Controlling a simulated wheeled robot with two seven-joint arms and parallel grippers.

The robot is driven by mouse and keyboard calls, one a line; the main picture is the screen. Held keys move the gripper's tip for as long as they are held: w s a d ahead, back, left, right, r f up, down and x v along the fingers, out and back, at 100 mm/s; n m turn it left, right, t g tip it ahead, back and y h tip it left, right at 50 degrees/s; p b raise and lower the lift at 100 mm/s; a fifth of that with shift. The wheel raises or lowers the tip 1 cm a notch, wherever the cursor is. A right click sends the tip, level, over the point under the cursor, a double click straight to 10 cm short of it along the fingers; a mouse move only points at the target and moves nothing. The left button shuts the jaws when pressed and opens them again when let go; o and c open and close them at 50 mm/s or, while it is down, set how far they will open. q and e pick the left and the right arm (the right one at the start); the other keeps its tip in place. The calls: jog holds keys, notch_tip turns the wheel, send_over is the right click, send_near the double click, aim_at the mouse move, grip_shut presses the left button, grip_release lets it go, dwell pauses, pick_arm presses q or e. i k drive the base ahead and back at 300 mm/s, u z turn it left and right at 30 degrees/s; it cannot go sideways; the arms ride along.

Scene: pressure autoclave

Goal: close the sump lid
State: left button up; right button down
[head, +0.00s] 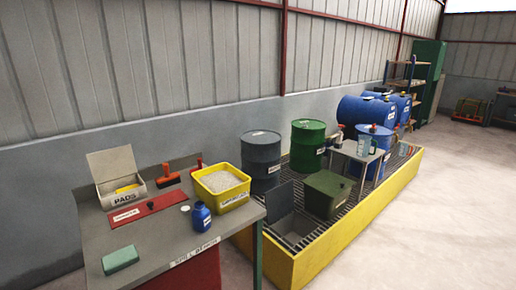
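The sump lid (279,231) looks like a grey panel standing raised at the left side of the sump opening (297,230). The lid is open and the recess shows uncovered. The bench corner and the yellow wall stand close in front of the lid. Neither of my grippers shows in the head view.
An olive box (327,195) sits on the grating just behind the opening. Grey (261,161) and green (307,146) drums stand behind. A bench (160,225) at left holds a yellow tub (221,190) and a blue bottle (201,217). The floor (440,215) at right is clear.

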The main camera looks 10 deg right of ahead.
aim_at(280, 201)
jog(key=z, duration=0.45)
jog(key=i, duration=0.5)
jog(key=z, duration=1.6)
jog(key=i, duration=1.1)
jog(key=z, duration=0.7)
jog(key=i, duration=2)
jog(key=u, duration=0.85)
jog(key=i, duration=1.1)
jog(key=u, duration=1.5)
jog(key=i, duration=0.4)
jog(key=u, duration=0.35)
